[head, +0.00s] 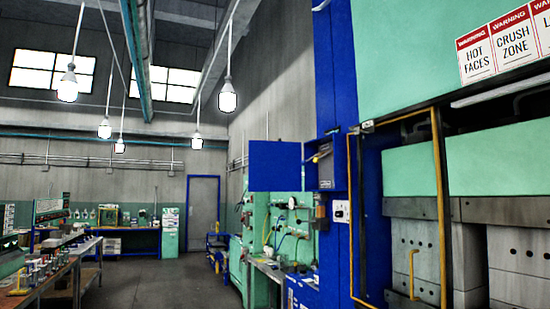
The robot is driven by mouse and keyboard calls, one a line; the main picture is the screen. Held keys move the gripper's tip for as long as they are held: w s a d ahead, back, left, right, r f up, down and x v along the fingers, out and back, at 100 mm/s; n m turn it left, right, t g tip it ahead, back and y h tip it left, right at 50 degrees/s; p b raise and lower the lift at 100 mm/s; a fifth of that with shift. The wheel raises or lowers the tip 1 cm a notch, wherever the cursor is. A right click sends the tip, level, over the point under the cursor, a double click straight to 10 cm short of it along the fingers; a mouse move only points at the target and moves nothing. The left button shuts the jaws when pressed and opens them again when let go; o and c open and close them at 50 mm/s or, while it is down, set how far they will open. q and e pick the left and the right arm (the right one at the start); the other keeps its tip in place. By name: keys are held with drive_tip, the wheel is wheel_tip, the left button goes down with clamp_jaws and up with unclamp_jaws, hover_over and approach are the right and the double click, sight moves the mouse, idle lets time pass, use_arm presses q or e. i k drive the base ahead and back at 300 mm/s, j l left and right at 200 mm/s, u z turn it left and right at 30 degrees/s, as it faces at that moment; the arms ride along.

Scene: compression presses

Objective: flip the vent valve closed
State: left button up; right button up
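I cannot single out the vent valve with certainty. Gauges and hoses (290,222) show on a green panel beyond the column; any valve handle there is too small to tell. Neither of my grippers is in view.
The large press (450,165) with green platens and a yellow-edged guard frame fills the right side. A workbench (65,262) with several small parts stands at the left. The grey floor (165,285) between them is clear. A blue-framed door (203,205) is at the back.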

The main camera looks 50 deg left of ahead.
sight(315, 160)
drive_tip(key=u, duration=1.4)
drive_tip(key=i+j, duration=0.1)
drive_tip(key=i, duration=0.6)
drive_tip(key=i+j, duration=0.15)
drive_tip(key=i, duration=0.5)
drive_tip(key=i+j, duration=0.1)
drive_tip(key=i, duration=0.6)
drive_tip(key=l+z, duration=0.05)
